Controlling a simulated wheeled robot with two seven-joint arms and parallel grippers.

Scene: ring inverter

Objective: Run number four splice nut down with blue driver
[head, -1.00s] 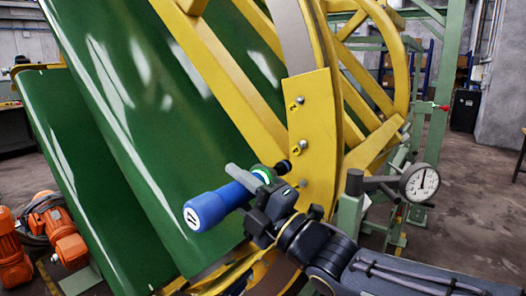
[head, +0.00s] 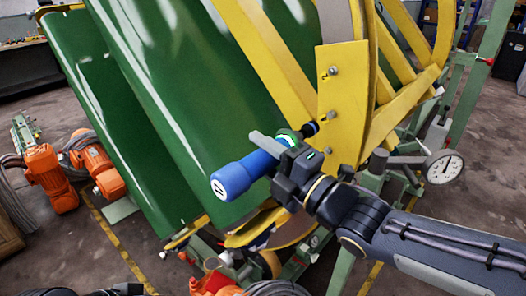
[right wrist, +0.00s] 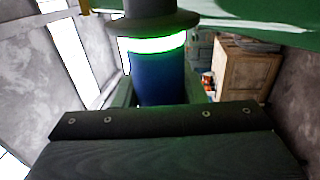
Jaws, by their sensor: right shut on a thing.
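The blue driver (head: 237,176) is in my right gripper (head: 276,147), shut around its body near a green ring. Its black nose (head: 311,129) points up and right at the left edge of the yellow splice plate (head: 343,95). I cannot tell whether the nose touches the plate. An upper nut (head: 333,71) and a middle nut (head: 330,115) show on the plate; their numbers are unreadable. The plate's lower part is partly hidden by my gripper. The right wrist view shows the driver's blue body (right wrist: 158,78) between my fingers. A dark part at the bottom left edge may be my left gripper.
Green curved panels (head: 165,110) fill the space left of the driver. Yellow frame bars rise behind the plate.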

